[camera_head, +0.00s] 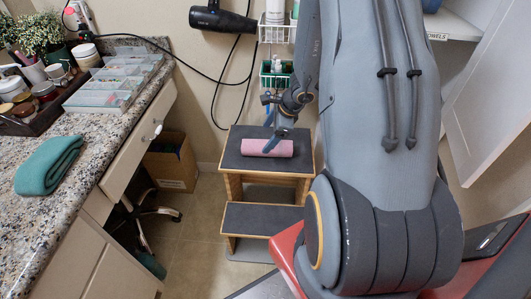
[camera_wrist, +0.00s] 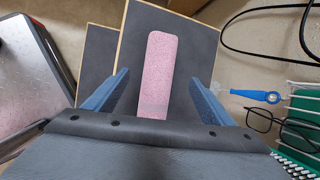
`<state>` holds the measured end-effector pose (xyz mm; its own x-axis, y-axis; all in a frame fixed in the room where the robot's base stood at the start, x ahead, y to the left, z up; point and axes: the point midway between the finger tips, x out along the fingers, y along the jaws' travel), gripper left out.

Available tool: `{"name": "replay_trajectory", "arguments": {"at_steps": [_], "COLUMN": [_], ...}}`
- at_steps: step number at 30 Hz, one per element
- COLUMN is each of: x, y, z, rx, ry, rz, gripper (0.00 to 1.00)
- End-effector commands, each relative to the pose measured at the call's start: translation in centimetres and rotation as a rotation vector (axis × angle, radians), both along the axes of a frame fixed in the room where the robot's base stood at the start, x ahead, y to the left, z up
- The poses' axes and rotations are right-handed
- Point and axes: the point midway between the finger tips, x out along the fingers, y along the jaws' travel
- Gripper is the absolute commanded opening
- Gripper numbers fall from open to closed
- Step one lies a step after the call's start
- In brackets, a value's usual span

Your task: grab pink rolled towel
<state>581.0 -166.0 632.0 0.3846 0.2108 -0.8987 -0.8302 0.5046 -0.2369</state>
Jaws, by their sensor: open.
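The pink rolled towel (camera_head: 268,148) lies on the dark top step of a wooden step stool (camera_head: 232,160). In the wrist view the towel (camera_wrist: 158,72) runs lengthwise between the two blue fingers of my gripper (camera_wrist: 160,92). The gripper is open, with a gap between each finger and the towel. In the head view my gripper (camera_head: 276,138) is at the towel from above, and one finger covers part of it. The towel's near end is partly hidden by my gripper body in the wrist view. I cannot tell the exact height of the fingertips over the step.
A granite counter (camera_head: 90,170) with a folded teal towel (camera_head: 50,164) and a clear organizer (camera_head: 112,82) is at left. A hair dryer (camera_head: 222,17) and wire baskets (camera_head: 277,72) hang on the wall behind. A cardboard box (camera_head: 172,164) stands on the floor.

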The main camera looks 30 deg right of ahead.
Motion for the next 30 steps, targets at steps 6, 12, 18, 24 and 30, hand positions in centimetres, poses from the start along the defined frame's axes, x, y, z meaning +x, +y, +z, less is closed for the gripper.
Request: {"name": "replay_trajectory", "arguments": {"at_steps": [6, 12, 18, 24, 30], "x": [0.8, 1.6, 2.6, 3.0, 3.0], "y": [0.2, 0.8, 1.5, 1.7, 1.8], "z": [-2.2, -4.0, -6.4, -7.2, -7.3], "rx": [0.005, 0.006, 0.005, 0.004, 0.004], "ry": [0.002, 0.003, 0.002, 0.001, 0.001], "rz": [-0.018, -0.018, -0.018, -0.017, -0.016], "gripper": [0.77, 0.77, 0.77, 0.77, 0.77]}}
